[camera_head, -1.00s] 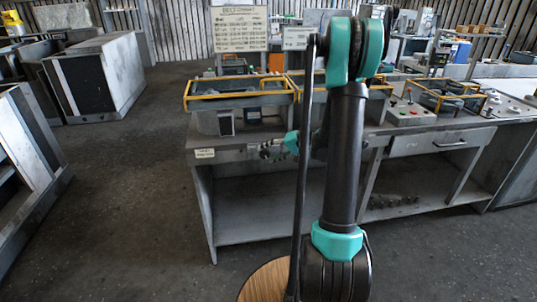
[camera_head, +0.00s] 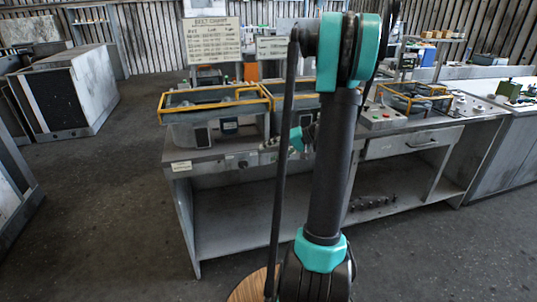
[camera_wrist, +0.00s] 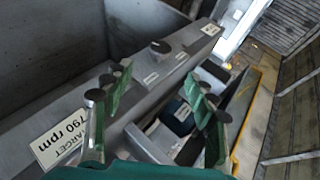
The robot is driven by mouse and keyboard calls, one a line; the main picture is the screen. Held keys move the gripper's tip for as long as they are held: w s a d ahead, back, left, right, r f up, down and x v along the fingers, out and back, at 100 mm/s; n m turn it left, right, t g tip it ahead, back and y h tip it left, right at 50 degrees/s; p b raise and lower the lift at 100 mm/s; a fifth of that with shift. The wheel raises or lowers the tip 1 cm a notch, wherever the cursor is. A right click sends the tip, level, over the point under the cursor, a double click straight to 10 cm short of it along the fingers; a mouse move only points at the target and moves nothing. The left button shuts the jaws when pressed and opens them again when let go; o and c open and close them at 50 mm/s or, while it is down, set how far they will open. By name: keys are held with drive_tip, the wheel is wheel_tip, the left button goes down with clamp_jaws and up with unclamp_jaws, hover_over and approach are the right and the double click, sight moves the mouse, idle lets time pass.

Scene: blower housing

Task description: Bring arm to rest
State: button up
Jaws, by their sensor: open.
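My gripper (camera_wrist: 156,88) is open in the wrist view, with one green-padded finger on each side and nothing held between them. Behind the fingers is a grey bench front with a dark knob (camera_wrist: 160,46) and a "TARGET 790 rpm" label (camera_wrist: 62,135). In the head view my arm stands tall in front of the workbench (camera_head: 215,165). My gripper is mostly hidden there behind the arm, near the bench's front edge. I cannot tell whether it touches the bench.
A yellow-railed housing (camera_head: 212,103) sits on the bench, left of my arm. A second yellow-railed unit (camera_head: 415,97) stands to the right. A sign board (camera_head: 212,40) rises behind. A grey cabinet (camera_head: 68,92) stands far left. The floor between cabinet and bench is clear.

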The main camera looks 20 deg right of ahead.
drive_tip(key=shift+a, duration=0.1)
drive_tip(key=s+a+f+g+h, duration=0.1)
drive_tip(key=s+a+f+h, duration=0.1)
drive_tip(key=s+a, duration=0.3)
drive_tip(key=s+a+f+g+h, duration=0.1)
drive_tip(key=s+a+h, duration=0.2)
drive_tip(key=s, duration=0.4)
drive_tip(key=s+d+f+n+h, duration=0.1)
drive_tip(key=s+f+h, duration=0.1)
drive_tip(key=s, duration=0.5)
drive_tip(key=s+d+f+n+t+h, duration=0.1)
drive_tip(key=s+f+h, duration=0.1)
drive_tip(key=s, duration=0.5)
drive_tip(key=shift+f+h, duration=0.4)
drive_tip(key=shift+h, duration=0.3)
drive_tip(key=h, duration=0.1)
approach(243, 161)
drive_tip(key=shift+n, duration=0.3)
drive_tip(key=x, duration=1)
drive_tip(key=shift+w+f, duration=0.15)
